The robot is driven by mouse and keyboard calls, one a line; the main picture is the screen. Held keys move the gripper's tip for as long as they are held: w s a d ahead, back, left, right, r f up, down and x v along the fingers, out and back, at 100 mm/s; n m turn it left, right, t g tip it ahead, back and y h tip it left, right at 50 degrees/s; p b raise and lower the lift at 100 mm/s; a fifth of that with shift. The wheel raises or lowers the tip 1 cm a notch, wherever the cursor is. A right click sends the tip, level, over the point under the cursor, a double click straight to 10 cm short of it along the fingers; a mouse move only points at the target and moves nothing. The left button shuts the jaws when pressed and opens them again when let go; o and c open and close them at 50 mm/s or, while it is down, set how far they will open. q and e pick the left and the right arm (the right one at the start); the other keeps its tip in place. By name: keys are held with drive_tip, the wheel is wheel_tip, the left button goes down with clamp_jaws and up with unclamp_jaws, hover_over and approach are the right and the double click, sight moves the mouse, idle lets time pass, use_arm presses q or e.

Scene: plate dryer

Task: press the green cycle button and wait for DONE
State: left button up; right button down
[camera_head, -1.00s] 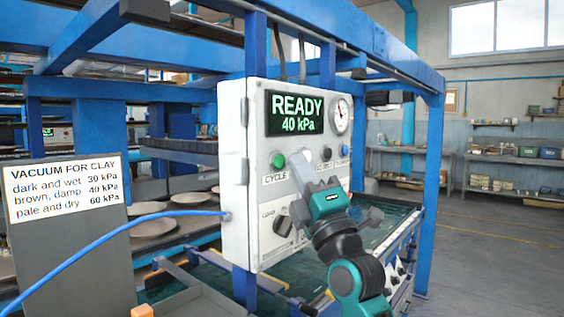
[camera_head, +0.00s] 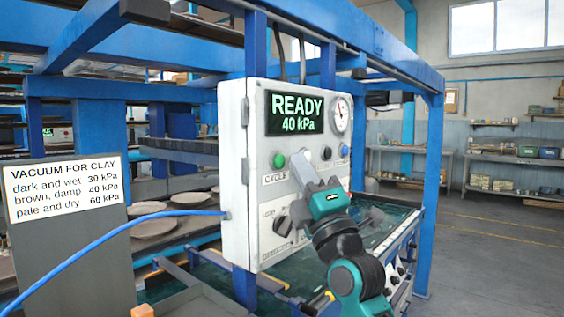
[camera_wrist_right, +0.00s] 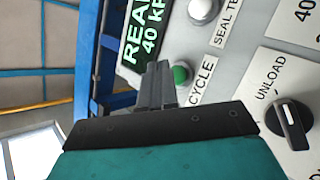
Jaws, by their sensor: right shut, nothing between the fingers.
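The green cycle button (camera_head: 278,160) is on the white control panel (camera_head: 255,205), above the CYCLE label. In the right wrist view the green button (camera_wrist_right: 181,74) shows just beyond my fingertips. The display (camera_head: 296,114) reads READY and 40 kPa in green. My right gripper (camera_head: 302,160) is shut and empty in front of the panel, its tips to the right of the green button in the head view. In the right wrist view the shut fingers (camera_wrist_right: 155,85) point at the panel beside the button. I cannot tell any contact. My left gripper is not in view.
A dial gauge (camera_head: 341,115) is at the panel's upper right. A dark selector knob (camera_head: 283,226) sits lower on the panel. A blue hose (camera_head: 120,232) runs to the panel's left side. A vacuum sign (camera_head: 63,188) stands at the left.

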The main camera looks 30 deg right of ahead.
drive_tip(key=shift+w, duration=0.1)
idle(0.7)
drive_tip(key=shift+w+a, duration=0.15)
drive_tip(key=shift+w, duration=0.15)
drive_tip(key=shift+w+a, duration=0.2)
drive_tip(key=shift+w, duration=0.25)
idle(0.7)
drive_tip(key=shift+s, duration=0.1)
drive_tip(key=shift+s+d+p, duration=0.3)
drive_tip(key=shift+s+p, duration=0.05)
drive_tip(key=shift+s, duration=0.4)
